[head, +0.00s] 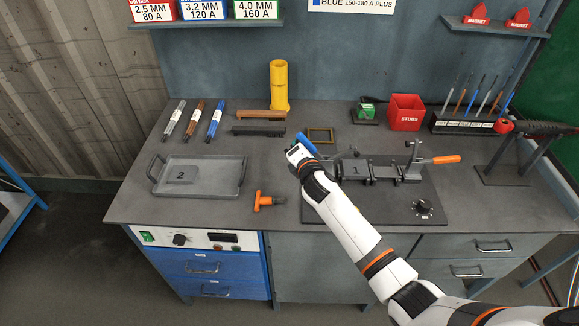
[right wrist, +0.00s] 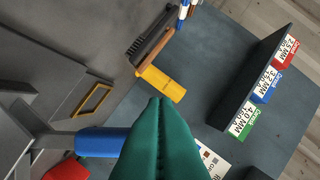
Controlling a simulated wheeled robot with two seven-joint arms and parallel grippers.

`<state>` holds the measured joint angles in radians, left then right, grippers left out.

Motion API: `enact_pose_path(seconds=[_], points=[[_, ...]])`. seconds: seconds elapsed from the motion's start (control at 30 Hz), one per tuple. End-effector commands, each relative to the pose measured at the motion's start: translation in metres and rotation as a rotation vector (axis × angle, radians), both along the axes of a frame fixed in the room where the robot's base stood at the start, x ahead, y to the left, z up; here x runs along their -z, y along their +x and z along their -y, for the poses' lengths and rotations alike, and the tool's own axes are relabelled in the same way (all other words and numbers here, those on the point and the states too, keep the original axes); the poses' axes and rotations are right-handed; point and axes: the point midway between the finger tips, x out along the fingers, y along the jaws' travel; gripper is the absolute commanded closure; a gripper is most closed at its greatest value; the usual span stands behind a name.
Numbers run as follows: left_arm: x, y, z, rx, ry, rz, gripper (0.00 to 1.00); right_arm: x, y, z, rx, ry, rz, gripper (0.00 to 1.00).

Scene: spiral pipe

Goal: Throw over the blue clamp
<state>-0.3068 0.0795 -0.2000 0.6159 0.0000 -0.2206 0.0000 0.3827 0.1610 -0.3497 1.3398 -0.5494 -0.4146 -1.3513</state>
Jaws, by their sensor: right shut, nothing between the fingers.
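The blue clamp handle (head: 305,143) stands tilted at the left end of the fixture (head: 381,172) marked 1. In the right wrist view the blue handle (right wrist: 101,141) lies just left of my right gripper's green fingers (right wrist: 160,103), partly hidden behind them. My right gripper (head: 297,153) is shut and empty, right at the handle in the head view; I cannot tell whether they touch. My right arm hides part of the clamp's base. A second clamp with an orange handle (head: 446,160) is at the fixture's right end. My left gripper is not in view.
A grey tray (head: 240,184) marked 2 and an orange-handled tool (head: 264,202) lie to the left. Behind stand a yellow cylinder (head: 279,84), a brush (head: 258,131), a yellow frame (head: 320,135) and a red stubs bin (head: 406,113). A rod rack (head: 464,127) stands at the right.

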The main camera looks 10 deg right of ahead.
Motion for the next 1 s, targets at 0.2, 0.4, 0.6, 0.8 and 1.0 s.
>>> enact_pose_path(seconds=[0.2,0.4,0.6,0.8,1.0], points=[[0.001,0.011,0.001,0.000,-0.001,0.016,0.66,-0.012,-0.005,0.017,0.001,0.197,0.057,1.00],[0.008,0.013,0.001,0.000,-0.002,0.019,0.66,-0.020,-0.010,0.032,0.001,0.369,0.106,1.00],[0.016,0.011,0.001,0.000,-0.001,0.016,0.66,-0.025,-0.014,0.045,0.000,0.509,0.146,1.00],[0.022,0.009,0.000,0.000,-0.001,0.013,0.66,-0.028,-0.016,0.055,-0.001,0.605,0.173,1.00],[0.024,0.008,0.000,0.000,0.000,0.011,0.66,-0.030,-0.018,0.060,0.000,0.656,0.189,1.00]])
